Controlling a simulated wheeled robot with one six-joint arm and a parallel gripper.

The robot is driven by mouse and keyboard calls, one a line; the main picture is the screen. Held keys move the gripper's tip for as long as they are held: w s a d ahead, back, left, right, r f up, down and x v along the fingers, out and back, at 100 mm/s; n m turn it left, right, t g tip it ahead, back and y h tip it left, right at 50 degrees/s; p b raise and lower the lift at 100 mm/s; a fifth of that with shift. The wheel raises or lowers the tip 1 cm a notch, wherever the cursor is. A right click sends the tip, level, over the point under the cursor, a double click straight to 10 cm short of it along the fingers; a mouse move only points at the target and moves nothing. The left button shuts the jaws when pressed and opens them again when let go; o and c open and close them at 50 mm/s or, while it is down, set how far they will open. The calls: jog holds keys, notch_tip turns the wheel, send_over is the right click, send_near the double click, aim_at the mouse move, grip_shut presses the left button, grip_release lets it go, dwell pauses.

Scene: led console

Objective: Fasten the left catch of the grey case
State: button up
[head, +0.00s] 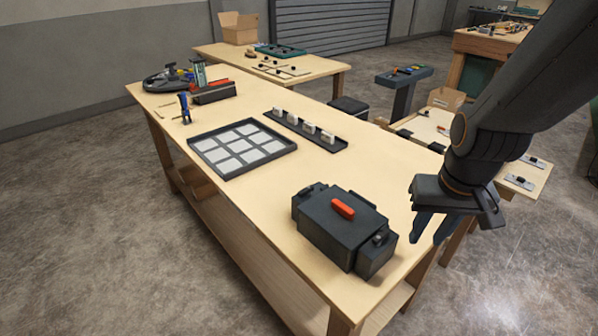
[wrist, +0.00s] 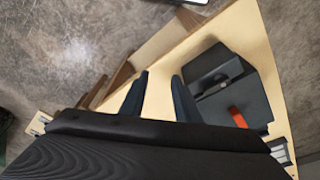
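The grey case (head: 330,236) stands closed near the front right edge of the workbench, with a red handle (head: 343,208) on its lid. Dark catch-like fittings show at its left end (head: 312,190) and right end (head: 379,239); I cannot tell whether either is fastened. The case (wrist: 237,103) also shows at the right in the wrist view, with one dark fitting (wrist: 216,77) on its near end. My gripper (head: 431,238) is open and empty, to the right of the case and apart from it. Its fingers (wrist: 162,78) also show spread in the wrist view.
The workbench (head: 235,205) also bears a framed tray of pale squares (head: 240,147), a dark rack with white blocks (head: 305,129) and tools at the far left. Bare bench lies around the case. Other tables stand behind and to the right.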

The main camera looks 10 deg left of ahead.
aim_at(309, 187)
jog(key=w+a+r+m, duration=0.1)
jog(key=w+a, duration=0.2)
jog(key=w+a+r+m, duration=0.1)
jog(key=w+a+r, duration=0.1)
jog(key=w+a, duration=0.1)
jog(key=w+a+r+m, duration=0.1)
jog(key=w+a, duration=0.2)
jog(key=a, duration=0.1)
jog(key=shift+w+a+r+m+g, duration=0.1)
jog(key=shift+a+r+m+g, duration=0.2)
jog(key=shift+r+m+g, duration=0.1)
jog(key=w+a+r+m, duration=0.1)
jog(key=a, duration=0.3)
jog(key=w+a+r+m+g, duration=0.1)
jog(key=a+m, duration=0.1)
jog(key=a, duration=0.3)
jog(key=w+a+r+m, duration=0.1)
jog(key=a, duration=0.4)
jog(key=shift+w+a+r+m, duration=0.25)
jog(key=shift+r+m, duration=0.05)
jog(key=shift+r, duration=0.05)
notch_tip(309, 187, down, 8)
jog(key=shift+d+r+p, duration=0.1)
jog(key=shift+r+p, duration=0.15)
jog(key=shift+p, duration=0.55)
grip_shut()
